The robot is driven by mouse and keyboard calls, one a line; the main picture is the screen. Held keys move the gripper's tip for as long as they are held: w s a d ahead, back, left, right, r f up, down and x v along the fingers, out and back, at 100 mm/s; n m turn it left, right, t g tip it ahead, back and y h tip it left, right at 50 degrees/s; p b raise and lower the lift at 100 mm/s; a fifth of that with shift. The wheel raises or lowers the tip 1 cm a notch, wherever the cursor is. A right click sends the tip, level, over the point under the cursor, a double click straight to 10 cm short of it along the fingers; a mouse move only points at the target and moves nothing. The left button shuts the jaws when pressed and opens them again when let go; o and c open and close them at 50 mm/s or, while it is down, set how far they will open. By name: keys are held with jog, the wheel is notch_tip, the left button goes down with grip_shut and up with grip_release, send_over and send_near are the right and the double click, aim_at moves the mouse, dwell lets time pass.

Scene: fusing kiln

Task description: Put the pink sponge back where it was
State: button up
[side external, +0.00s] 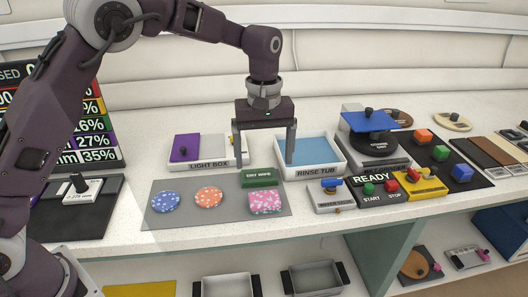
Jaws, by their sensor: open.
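A pink speckled block (265,201), which looks like the pink sponge, lies flat at the right end of the grey mat (220,222). A green block labelled DRY WIPE (258,179) lies just behind it. My gripper (264,160) points straight down with its two fingers wide apart. It is open and holds nothing. The fingertips appear above and behind the green block, between the light box (208,166) and the rinse tub (303,173). The right finger overlaps the tub's left side in the picture; I cannot tell how close it is.
A blue round patterned piece (166,202) and an orange one (208,197) lie left on the mat. A small control box (333,207) and the READY panel (371,180) stand right of it. Bins (227,287) sit on the shelf below. Bare counter lies behind the light box.

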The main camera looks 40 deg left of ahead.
jog(key=s+a+r+m+t+h, duration=0.1)
jog(key=s+a+r+m+t, duration=0.3)
jog(key=s+r, duration=1)
jog(key=s+a+f+m, duration=0.2)
jog(key=s, duration=0.6)
jog(key=s+a+f+m+t+y, duration=0.1)
jog(key=s+a+m, duration=0.1)
jog(key=s, duration=0.7)
jog(key=shift+f+m+t, duration=0.3)
jog(key=shift+f+m, duration=0.1)
jog(key=shift+m, duration=0.1)
